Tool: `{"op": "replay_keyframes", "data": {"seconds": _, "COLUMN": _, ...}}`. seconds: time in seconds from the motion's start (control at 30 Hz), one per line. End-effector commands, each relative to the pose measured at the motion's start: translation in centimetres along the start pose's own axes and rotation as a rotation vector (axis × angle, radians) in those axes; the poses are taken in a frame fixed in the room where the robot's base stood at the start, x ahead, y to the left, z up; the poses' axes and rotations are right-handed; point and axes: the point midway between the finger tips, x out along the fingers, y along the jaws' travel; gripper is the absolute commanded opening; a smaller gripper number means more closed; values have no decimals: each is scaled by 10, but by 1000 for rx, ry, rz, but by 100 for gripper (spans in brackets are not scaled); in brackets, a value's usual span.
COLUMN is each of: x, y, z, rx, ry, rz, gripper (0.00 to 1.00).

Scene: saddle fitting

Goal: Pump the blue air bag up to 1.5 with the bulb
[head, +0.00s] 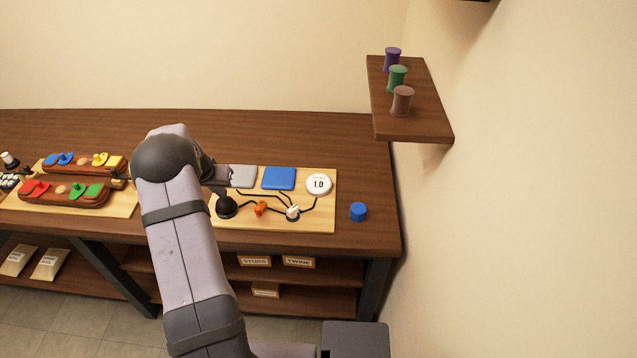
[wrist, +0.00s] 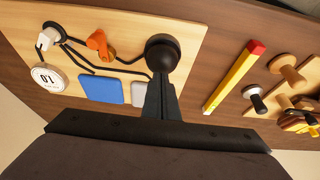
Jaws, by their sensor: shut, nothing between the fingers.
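The blue air bag (head: 278,178) lies flat on a light wooden board, and it also shows in the wrist view (wrist: 101,88). A grey bag (head: 242,176) lies to its left. The round white gauge (head: 318,184) reads 1.0. The black bulb (head: 226,207) sits at the board's left part, with black tubes running from it. An orange lever (head: 260,208) and a white-topped valve (head: 292,211) sit along the tubes. My gripper (wrist: 160,80) is shut and empty. Its fingertips line up with the bulb (wrist: 163,52) in the wrist view; whether they touch it is unclear.
A blue cylinder (head: 358,211) stands right of the board. A board with coloured pieces on brown forms (head: 65,190) lies on the left. A yellow-and-red bar (wrist: 235,77) lies beside the bulb's board. A wall shelf (head: 412,121) with spools juts out at upper right.

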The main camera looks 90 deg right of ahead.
Motion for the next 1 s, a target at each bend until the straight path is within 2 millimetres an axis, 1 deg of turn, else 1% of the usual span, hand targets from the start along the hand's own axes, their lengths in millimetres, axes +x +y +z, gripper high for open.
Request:
{"op": "replay_keyframes", "data": {"seconds": 0.6, "x": 0, "y": 0, "z": 0, "rx": 1, "ry": 1, "rz": -1, "gripper": 0}}
{"op": "replay_keyframes", "data": {"seconds": 1.0, "x": 12, "y": 0, "z": 5, "rx": 1, "ry": 1, "rz": 0, "gripper": 0}}
